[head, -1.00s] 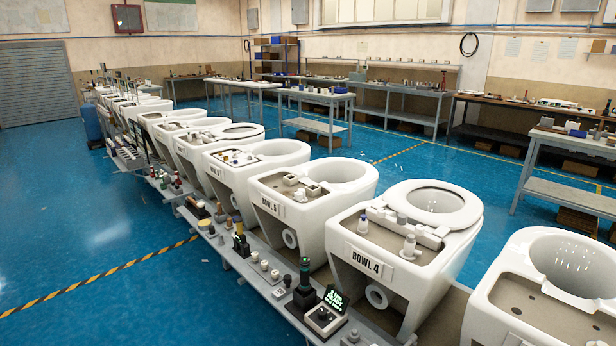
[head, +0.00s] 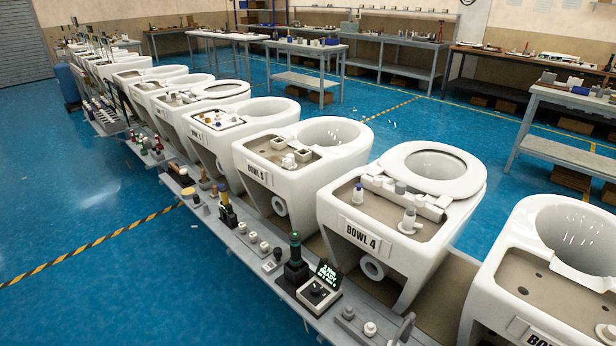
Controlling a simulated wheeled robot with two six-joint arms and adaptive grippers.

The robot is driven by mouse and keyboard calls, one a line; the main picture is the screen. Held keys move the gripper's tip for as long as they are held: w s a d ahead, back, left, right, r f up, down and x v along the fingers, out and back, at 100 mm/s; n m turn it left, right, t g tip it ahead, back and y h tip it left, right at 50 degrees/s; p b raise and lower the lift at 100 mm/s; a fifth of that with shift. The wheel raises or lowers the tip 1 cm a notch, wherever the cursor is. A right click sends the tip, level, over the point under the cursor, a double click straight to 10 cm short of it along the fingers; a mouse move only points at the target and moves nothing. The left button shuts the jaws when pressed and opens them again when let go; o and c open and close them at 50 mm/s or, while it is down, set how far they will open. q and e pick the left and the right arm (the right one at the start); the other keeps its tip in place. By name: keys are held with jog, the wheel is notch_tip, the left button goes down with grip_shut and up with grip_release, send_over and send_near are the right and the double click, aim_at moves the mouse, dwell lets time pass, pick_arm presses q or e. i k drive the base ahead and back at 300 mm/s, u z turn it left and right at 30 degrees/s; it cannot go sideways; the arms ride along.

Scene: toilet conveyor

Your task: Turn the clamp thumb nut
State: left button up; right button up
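No clamp thumb nut can be made out for certain at this size. The bowl marked BOWL 4 (head: 395,215) stands in front of me with its seat ring lying on top. Neither of my grippers shows in the head view.
A grey ledge (head: 262,282) runs along the bowls' front, carrying a control box with a lit screen (head: 322,285), a dark post with a green top (head: 295,257) and several knobs. Blue floor (head: 80,190) is clear at the left.

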aim_at(287, 162)
jog(key=u, duration=0.55)
jog(key=k, duration=1.25)
jog(key=u, duration=0.8)
jog(key=i, duration=2.55)
jog(key=z, duration=0.85)
jog(key=i, duration=0.75)
jog(key=z, duration=0.9)
